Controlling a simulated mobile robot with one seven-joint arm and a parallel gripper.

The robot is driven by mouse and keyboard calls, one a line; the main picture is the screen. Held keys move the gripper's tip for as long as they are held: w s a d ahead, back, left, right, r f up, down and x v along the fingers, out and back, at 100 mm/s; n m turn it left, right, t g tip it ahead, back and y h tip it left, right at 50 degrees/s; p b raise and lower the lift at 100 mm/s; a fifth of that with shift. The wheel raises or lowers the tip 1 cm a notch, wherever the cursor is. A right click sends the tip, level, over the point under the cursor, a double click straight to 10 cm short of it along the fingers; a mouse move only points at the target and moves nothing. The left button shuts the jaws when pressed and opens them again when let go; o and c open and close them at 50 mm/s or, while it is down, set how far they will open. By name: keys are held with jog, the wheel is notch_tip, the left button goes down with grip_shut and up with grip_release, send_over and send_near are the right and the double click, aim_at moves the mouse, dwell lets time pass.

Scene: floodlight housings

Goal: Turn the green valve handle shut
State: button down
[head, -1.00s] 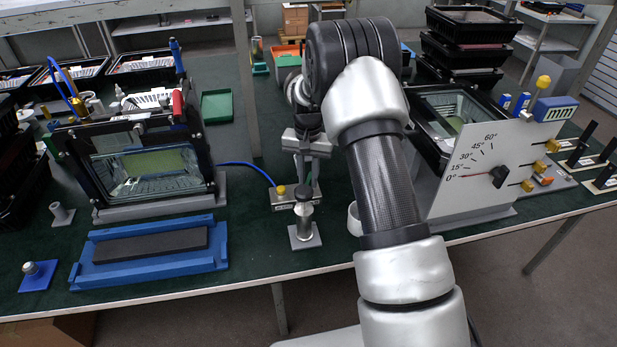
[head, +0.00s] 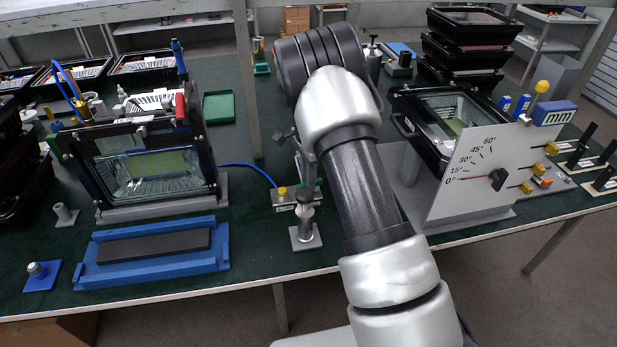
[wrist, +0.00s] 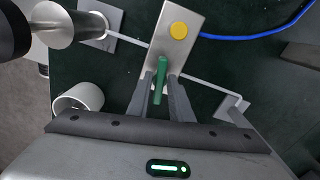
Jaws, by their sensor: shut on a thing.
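The green valve handle (wrist: 160,78) shows in the wrist view as a narrow upright bar. It lies between the two fingertips of my gripper (wrist: 161,84), which is shut on it. The handle lies at the near end of a silver valve block (wrist: 172,52) with a round yellow button (wrist: 179,31). In the head view the valve block (head: 285,208) stands near the front edge of the bench, and its yellow button (head: 282,191) shows. My arm hides most of my gripper there, and I cannot clearly make out the handle.
A blue hose (wrist: 240,36) runs from the block; it also shows in the head view (head: 250,168). A metal cylinder on a plate (head: 305,232) stands in front. A white cup (wrist: 80,99) is close by. A glass-fronted housing (head: 150,170) is left, an angle dial board (head: 470,195) right.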

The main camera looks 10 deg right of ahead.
jog(key=shift+m, duration=1.1)
jog(key=c, duration=1.8)
grip_release()
notch_tip(320, 180, up, 18)
jog(key=p, duration=0.1)
jog(key=shift+f+p, duration=0.25)
jog(key=shift+p, duration=0.15)
